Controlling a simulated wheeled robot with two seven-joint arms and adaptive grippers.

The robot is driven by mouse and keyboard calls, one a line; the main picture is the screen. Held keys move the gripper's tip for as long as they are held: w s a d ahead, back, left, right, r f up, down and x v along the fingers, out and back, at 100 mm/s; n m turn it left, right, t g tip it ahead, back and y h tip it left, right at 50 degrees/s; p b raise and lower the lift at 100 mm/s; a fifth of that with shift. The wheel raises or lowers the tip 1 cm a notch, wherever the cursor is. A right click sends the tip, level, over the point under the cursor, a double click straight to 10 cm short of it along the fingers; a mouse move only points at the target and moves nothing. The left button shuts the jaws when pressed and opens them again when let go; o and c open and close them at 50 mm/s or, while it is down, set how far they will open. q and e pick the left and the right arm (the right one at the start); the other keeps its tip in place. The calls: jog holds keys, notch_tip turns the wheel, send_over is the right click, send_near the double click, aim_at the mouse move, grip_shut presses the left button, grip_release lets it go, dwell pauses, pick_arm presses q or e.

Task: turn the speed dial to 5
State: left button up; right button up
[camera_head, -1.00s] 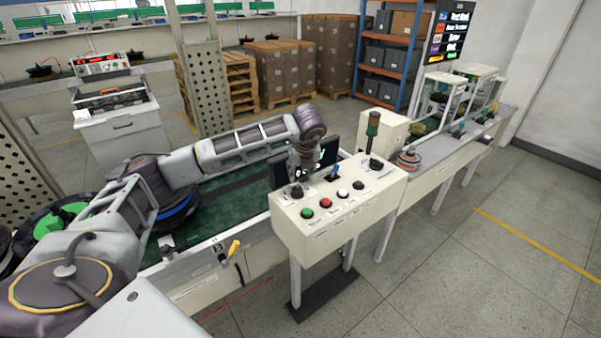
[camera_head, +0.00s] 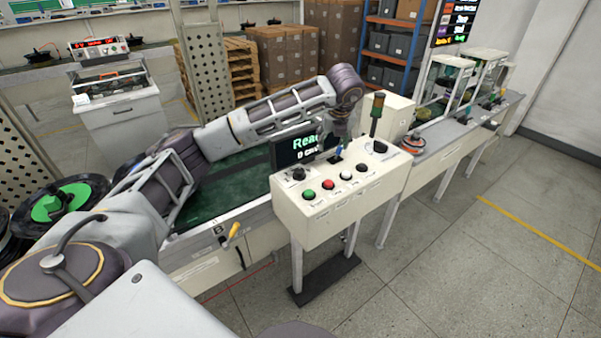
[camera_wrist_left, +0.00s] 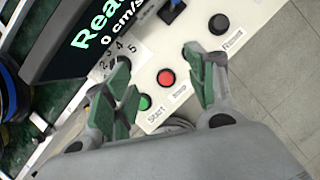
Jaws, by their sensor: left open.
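My left gripper (camera_head: 338,135) points down above the console, at the screen's right edge. In the wrist view its green-padded fingers (camera_wrist_left: 160,72) are apart and empty. My right gripper is out of view.
Green (camera_head: 309,194), red (camera_head: 328,184) and white (camera_head: 346,174) buttons sit close together in a row on the console. A blue-tipped lever (camera_head: 338,151), another black knob (camera_head: 380,147) and a signal lamp (camera_head: 376,115) stand farther right. Open floor lies in front.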

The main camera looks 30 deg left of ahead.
pick_arm(q)
jog(key=s+a+f+m+g+y, duration=0.1)
jog(key=a+m, duration=0.1)
jog(key=m, duration=1.1)
jog(key=s+a+f+m+g+y, duration=0.1)
jog(key=a+m+g, duration=0.1)
jog(key=m, duration=1.1)
jog(key=shift+s+a+m, duration=0.4)
jog(key=shift+a, duration=0.25)
jog(key=shift+f, duration=0.1)
